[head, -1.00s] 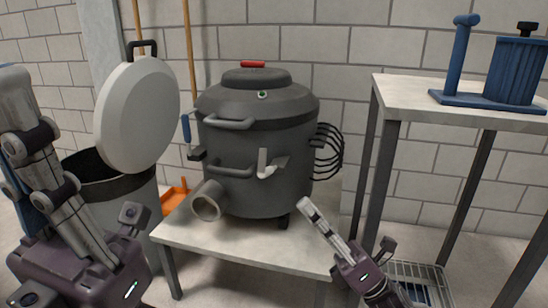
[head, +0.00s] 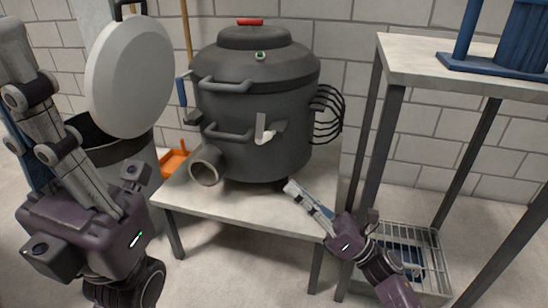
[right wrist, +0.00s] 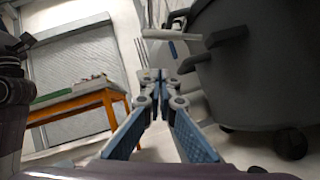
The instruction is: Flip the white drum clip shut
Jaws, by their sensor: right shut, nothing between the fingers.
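The white drum clip (head: 264,134) stands out from the front of the dark grey drum (head: 285,95), with a short upright plate and a small white end. It likely shows in the right wrist view too, as a pale bar (right wrist: 172,35) beside a dark bracket. The drum stands on a pale table (head: 230,212). My right gripper (head: 290,187) is shut and empty, below and right of the clip and apart from it. Its closed fingertips (right wrist: 160,75) lie below the pale bar in the right wrist view.
A bin (head: 115,150) with a raised round pale lid (head: 132,75) stands left of the drum. A tall rack (head: 425,65) with a blue device stands at the right, a wire basket (head: 415,260) beneath it. A grey pipe (head: 206,166) juts from the drum's front.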

